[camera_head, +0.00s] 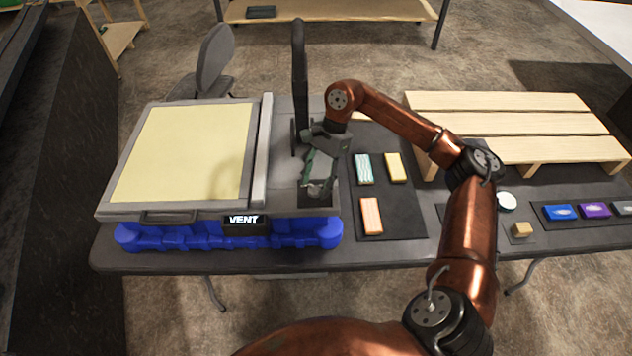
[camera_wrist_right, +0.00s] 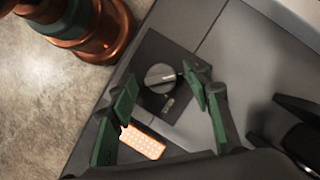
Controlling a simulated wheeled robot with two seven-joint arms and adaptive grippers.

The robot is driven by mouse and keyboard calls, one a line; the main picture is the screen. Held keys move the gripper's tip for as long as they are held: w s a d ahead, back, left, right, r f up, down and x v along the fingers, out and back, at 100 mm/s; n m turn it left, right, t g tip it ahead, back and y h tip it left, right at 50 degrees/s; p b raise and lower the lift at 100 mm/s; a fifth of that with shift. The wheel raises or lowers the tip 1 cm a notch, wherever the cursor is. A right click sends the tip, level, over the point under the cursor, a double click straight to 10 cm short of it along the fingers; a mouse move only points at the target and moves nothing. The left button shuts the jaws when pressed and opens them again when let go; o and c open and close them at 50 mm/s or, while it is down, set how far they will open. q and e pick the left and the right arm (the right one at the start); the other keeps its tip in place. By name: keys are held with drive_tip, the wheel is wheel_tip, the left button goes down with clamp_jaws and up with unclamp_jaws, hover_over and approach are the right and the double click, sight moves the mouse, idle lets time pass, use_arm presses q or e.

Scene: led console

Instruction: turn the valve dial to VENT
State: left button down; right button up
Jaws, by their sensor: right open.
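The valve dial (camera_wrist_right: 160,78) is a round dark grey knob on a black square plate (camera_wrist_right: 150,55), with a pale mark near its right side in the right wrist view. The plate sits at the right end of the console (camera_head: 105,210). A small display (camera_head: 244,222) on the console's front edge reads VENT in white letters. My right gripper (camera_head: 319,177) is above the dial, pointing down. Its green-padded fingers, also seen in the right wrist view (camera_wrist_right: 164,95), are apart on either side of the dial. I cannot tell whether they touch it. My left gripper is not in view.
The console has a large yellow panel (camera_head: 185,150) and a blue base (camera_head: 180,238). A dark upright part (camera_head: 299,80) rises behind the gripper. Right of it lie several small blocks on a dark mat (camera_head: 400,220), and a wooden pallet (camera_head: 510,125) is at the back right.

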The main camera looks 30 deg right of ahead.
drive_tip(key=v, duration=1.2)
drive_tip(key=shift+d, duration=0.1)
